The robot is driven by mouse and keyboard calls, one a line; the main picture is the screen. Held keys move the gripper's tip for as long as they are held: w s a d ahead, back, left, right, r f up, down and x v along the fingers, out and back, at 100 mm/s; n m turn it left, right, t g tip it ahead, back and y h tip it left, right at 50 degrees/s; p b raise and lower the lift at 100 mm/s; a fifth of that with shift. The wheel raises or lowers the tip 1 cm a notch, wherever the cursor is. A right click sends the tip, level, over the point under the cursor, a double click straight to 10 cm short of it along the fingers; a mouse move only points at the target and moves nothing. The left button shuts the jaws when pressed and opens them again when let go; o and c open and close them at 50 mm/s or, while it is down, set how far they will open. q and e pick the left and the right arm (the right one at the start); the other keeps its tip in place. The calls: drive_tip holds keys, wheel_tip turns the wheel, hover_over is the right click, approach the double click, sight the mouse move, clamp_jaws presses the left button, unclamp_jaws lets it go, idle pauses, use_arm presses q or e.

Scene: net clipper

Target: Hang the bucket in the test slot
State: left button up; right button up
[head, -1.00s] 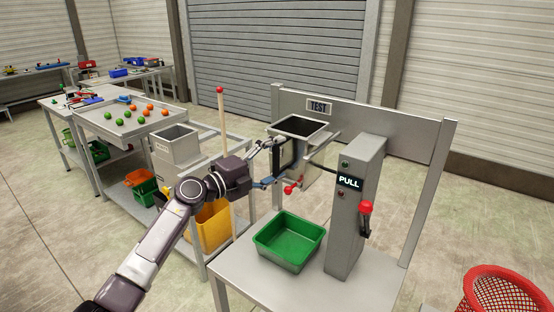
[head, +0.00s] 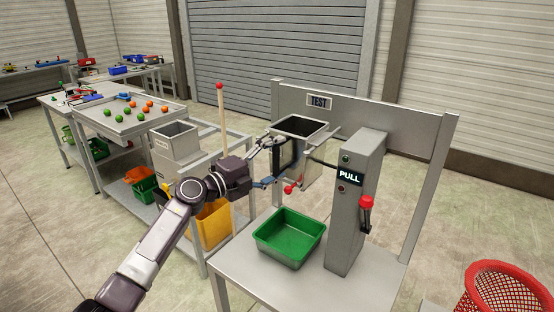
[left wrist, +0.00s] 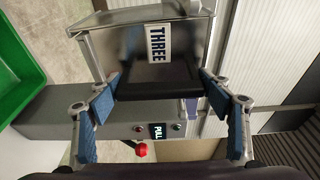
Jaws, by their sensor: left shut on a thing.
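The grey metal bucket (head: 312,168) is upright, with an open square top, just in front of the backboard below the TEST sign (head: 319,102). In the left wrist view its face (left wrist: 150,45) carries a THREE label. My left gripper (head: 268,168) is shut on the bucket's dark handle piece; its blue finger pads sit at both ends of that piece in the left wrist view (left wrist: 160,95). The test slot's side bar (head: 328,137) shows at the bucket's right rim. I cannot tell whether the bucket rests on its supports. My right gripper is not in view.
A grey post (head: 355,215) with a PULL display and red-knobbed lever stands right of the bucket. A green bin (head: 289,237) sits on the table below. Another grey bucket (head: 176,140) stands on the left rack, near a red-tipped pole (head: 221,115). A red mesh basket (head: 508,290) is at lower right.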

use_arm(q)
drive_tip(key=o, duration=1.7)
drive_tip(key=shift+r, duration=0.15)
drive_tip(key=shift+o, duration=0.2)
